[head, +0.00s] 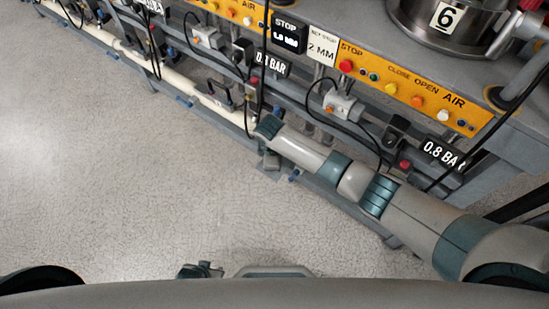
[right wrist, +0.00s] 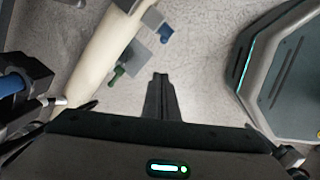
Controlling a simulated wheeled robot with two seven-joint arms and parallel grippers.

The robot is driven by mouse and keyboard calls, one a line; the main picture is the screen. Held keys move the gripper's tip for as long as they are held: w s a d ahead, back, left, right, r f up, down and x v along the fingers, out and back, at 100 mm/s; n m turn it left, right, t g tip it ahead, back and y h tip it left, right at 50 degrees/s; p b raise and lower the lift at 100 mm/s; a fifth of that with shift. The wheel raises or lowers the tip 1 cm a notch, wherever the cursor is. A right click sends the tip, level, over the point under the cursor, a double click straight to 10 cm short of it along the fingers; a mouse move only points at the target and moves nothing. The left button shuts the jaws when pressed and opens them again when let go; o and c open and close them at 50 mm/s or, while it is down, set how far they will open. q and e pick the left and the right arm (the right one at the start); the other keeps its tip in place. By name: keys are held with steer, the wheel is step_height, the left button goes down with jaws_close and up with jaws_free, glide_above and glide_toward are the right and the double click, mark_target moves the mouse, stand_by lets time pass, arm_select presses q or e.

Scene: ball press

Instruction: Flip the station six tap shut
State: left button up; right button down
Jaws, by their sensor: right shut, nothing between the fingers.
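The station with the number 6 plate (head: 447,17) is at the top right of the head view. My right arm covers much of the low space below its panel, so I cannot single out its tap there. In the right wrist view my right gripper (right wrist: 161,78) is shut and empty, over bare floor. A cream pipe (right wrist: 92,62) runs to its upper left, with a blue tap handle (right wrist: 166,34) and a green handle (right wrist: 118,73) beside it; the fingers touch neither. My left gripper (head: 200,270) shows small at the bottom of the head view, its jaws unclear.
Yellow button panels (head: 415,92) line the bench front, with a 0.8 BAR display (head: 441,153) below. Black cables hang around the rail. The cream pipe also shows low along the bench in the head view (head: 225,108). The speckled floor (head: 110,180) at left is clear.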

arm_select(q)
steer(key=shift+w+d+r, duration=0.1)
steer(key=shift+w+d, duration=0.05)
steer(key=shift+w, duration=0.1)
arm_select(e)
steer(key=shift+s+a+r, duration=0.1)
steer(key=shift+s+r, duration=0.1)
steer(key=shift+r, duration=1.25)
